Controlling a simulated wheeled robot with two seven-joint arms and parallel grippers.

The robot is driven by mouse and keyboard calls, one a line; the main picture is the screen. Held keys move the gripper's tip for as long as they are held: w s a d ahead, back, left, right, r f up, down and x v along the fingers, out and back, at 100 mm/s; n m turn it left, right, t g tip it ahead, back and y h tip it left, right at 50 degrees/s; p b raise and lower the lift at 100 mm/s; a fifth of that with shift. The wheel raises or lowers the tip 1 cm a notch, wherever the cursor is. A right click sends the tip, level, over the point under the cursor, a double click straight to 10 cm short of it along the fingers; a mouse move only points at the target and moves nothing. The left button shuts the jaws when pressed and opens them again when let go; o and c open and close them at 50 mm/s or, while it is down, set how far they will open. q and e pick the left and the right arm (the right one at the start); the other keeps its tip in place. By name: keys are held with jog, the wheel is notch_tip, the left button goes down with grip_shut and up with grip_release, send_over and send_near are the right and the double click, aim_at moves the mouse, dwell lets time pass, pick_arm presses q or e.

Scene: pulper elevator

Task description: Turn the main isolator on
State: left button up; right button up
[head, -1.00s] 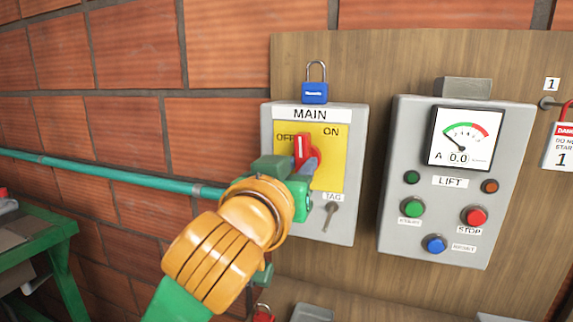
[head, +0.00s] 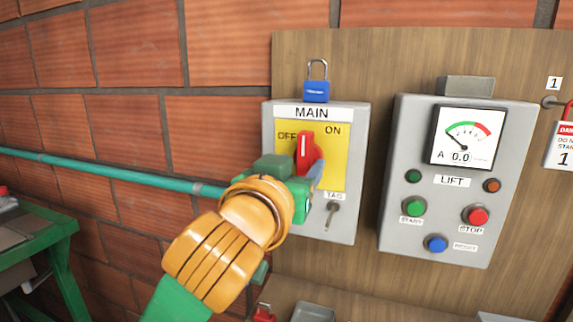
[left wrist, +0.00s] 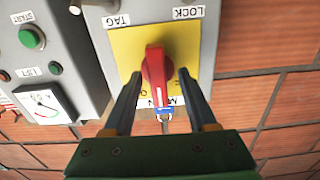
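The main isolator is a grey box (head: 282,222) with a yellow plate (head: 332,150) marked OFF at left and ON at right. Its red handle (head: 304,147) stands nearly upright, with its marked end toward the MAIN label. In the left wrist view, upside down, the handle (left wrist: 155,76) lies between the two fingers of my left gripper (left wrist: 160,77). A gap shows on each side, so the gripper is open around the handle. In the head view my left gripper (head: 312,170) covers the plate's lower left. My right gripper is out of view.
A blue padlock (head: 316,91) sits on top of the isolator box. A key-like TAG fitting (head: 332,213) is low on its front. The grey LIFT box (head: 400,150) with buttons and meter stands close at right. A green pipe (head: 110,178) runs along the brick wall at left.

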pick_arm(q)
jog(key=b+v, duration=0.3)
jog(key=v, duration=0.4)
jog(key=shift+a, duration=0.15)
